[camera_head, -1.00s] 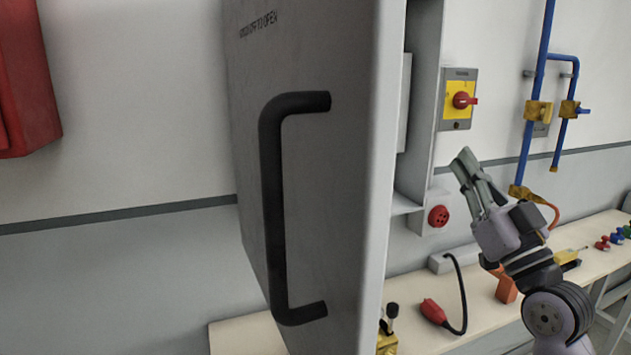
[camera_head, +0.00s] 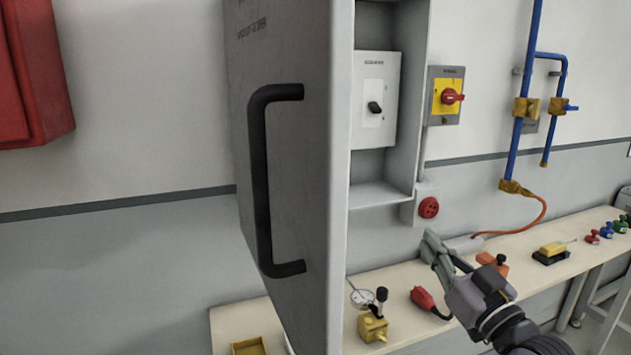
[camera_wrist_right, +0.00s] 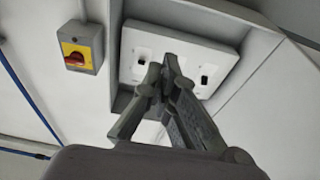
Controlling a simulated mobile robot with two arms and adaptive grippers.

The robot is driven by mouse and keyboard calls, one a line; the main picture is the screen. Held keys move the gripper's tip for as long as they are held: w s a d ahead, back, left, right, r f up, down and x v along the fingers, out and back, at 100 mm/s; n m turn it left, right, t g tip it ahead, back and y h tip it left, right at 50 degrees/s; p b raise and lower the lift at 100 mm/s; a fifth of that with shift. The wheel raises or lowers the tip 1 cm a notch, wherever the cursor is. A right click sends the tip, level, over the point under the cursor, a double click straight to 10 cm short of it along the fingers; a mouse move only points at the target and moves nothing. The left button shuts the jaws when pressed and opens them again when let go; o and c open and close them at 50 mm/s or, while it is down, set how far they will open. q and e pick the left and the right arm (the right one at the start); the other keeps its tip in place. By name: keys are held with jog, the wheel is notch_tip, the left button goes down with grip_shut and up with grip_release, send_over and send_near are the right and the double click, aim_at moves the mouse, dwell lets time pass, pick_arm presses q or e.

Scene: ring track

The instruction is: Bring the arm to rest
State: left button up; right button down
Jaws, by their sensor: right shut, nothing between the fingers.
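My right gripper (camera_head: 433,244) is shut and empty, above the workbench in front of the wall socket. In the right wrist view its fingertips (camera_wrist_right: 165,75) meet, with a white switch box behind them. My right arm comes in from the lower right in the head view. My left gripper is not in view.
A grey cabinet door (camera_head: 290,200) with a black handle (camera_head: 258,180) stands open. Inside the cabinet is a switch box (camera_head: 373,120). A yellow-red switch (camera_head: 448,97) and a red socket (camera_head: 429,208) are on the wall. The bench (camera_head: 545,285) holds a red plug (camera_head: 423,299) and a gauge.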

jog(key=s+a+f+m+g+h, duration=0.15)
jog(key=s+f+g, duration=0.35)
jog(key=f, duration=0.8)
jog(key=s+a+f+n+g+h, duration=0.1)
jog(key=s+f+g+h, duration=0.15)
jog(key=s+f, duration=0.7)
jog(key=s+d+f+m+g+h, duration=0.25)
jog(key=s+f+g, duration=0.55)
jog(key=s+f, duration=0.8)
notch_tip(320, 180, down, 26)
jog(key=s+n+g+p, duration=0.1)
jog(key=s+g+p, duration=0.1)
jog(key=s, duration=0.1)
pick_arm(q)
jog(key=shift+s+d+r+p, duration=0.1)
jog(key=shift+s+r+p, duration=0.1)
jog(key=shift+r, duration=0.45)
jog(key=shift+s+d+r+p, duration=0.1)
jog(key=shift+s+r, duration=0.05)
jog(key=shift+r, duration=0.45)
pick_arm(e)
jog(key=s+d+f, duration=0.3)
jog(key=s+f, duration=1)
jog(key=s, duration=0.3)
jog(key=shift+s+f+g, duration=0.15)
jog(key=shift+f+g, duration=0.2)
jog(key=shift+g, duration=0.1)
jog(key=shift+d+h, duration=0.1)
jog(key=shift+h, duration=0.15)
